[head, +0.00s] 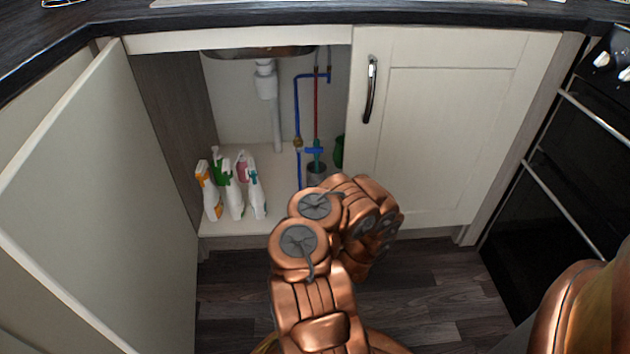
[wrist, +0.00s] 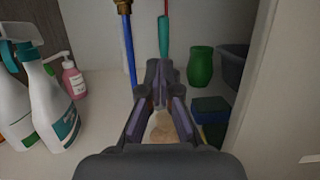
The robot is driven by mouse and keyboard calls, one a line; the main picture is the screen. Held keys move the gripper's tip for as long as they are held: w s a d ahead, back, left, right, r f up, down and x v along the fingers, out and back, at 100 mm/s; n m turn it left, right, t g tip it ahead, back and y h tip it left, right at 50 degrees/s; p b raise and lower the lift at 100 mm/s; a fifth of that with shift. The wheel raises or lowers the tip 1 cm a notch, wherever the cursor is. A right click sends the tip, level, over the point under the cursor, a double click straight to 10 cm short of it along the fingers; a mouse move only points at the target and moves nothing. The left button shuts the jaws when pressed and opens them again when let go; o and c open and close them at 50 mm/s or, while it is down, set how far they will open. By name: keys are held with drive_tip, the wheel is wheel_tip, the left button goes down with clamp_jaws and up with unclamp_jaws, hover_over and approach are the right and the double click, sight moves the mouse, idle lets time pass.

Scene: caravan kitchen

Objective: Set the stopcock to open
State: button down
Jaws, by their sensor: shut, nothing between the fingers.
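A brass valve body (head: 298,143), which I take as the stopcock, sits on the blue pipe under the sink. A blue bar like a lever handle (head: 314,150) lies level just right of it. I cannot tell whether the bar joins the valve. In the wrist view only the lower end of the brass fitting (wrist: 123,6) shows, at the top edge; no handle shows. My gripper (wrist: 160,72) is shut and empty, low in the cupboard mouth, below and right of the fitting and apart from it.
Spray bottles (head: 233,190) stand at the cupboard's left. A teal handle (wrist: 164,38) stands behind my fingers, a green jar (wrist: 200,66) and blue sponge (wrist: 211,109) to their right. The left door (head: 95,190) is open; the right door (head: 455,125) is closed.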

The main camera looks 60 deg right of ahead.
sight(314, 150)
drive_tip(key=w+d+r+b, duration=0.5)
drive_tip(key=d+r, duration=0.1)
drive_tip(key=shift+w+d+r+b, duration=0.15)
drive_tip(key=shift+w+d+b, duration=0.15)
drive_tip(key=shift+d, duration=0.1)
idle(0.7)
